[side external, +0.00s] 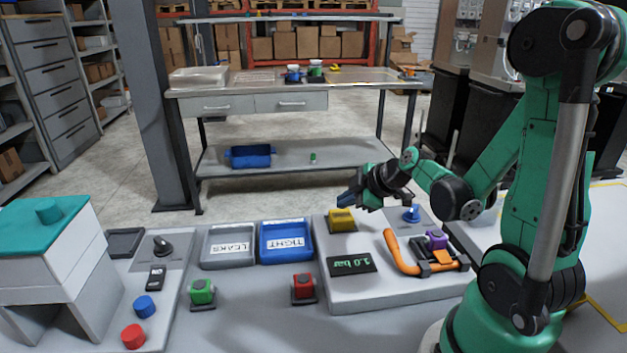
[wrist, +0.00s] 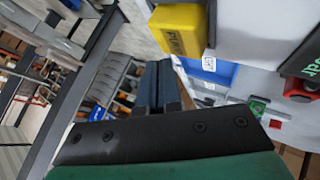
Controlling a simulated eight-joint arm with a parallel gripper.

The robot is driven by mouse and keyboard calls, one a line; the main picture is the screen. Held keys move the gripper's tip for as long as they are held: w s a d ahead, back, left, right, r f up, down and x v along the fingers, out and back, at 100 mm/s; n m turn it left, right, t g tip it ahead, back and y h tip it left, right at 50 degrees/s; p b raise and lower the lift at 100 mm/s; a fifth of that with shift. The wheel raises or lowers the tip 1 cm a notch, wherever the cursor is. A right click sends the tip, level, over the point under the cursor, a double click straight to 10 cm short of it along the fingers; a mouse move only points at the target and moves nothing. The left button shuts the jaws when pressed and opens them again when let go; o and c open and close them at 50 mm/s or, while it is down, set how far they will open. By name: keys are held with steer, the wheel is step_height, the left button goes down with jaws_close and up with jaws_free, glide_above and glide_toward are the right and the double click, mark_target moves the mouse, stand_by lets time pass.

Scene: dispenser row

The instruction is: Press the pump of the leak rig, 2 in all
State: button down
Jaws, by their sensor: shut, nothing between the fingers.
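The pump (side external: 342,221) is a yellow block at the back left corner of the grey leak rig (side external: 345,297). In the wrist view the yellow pump (wrist: 178,32) shows its lettering at the top. My gripper (side external: 347,199) is shut and empty, its dark blue fingers close above the pump in the side view. In the wrist view the gripper (wrist: 158,68) has its fingers together, with the pump just past their tips. I cannot tell whether they touch it. A dark display (side external: 350,264) on the rig reads 1.0 bar.
The rig also carries an orange curved tube (side external: 400,254), a purple part (side external: 436,240) and a blue knob (side external: 411,214). Left of it are a blue TIGHT tray (side external: 287,256), a grey LEAKS tray (side external: 229,262), a red button (side external: 303,286) and a green button (side external: 202,290).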

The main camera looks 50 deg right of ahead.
steer(key=shift+r, duration=2.5)
steer(key=s+a+r+m+g, duration=0.1)
steer(key=s+a+m+g, duration=0.1)
steer(key=a+m, duration=0.6)
steer(key=s+a, duration=0.1)
steer(key=a, duration=0.5)
steer(key=shift+a+r, duration=0.25)
steer(key=shift+a, duration=0.1)
step_height(320, 180, up, 6)
steer(key=n+g, duration=0.7)
steer(key=n, duration=0.2)
glide_above(345, 216)
steer(key=w, duration=0.1)
steer(key=shift+a+r, duration=0.1)
steer(key=shift+r, duration=0.05)
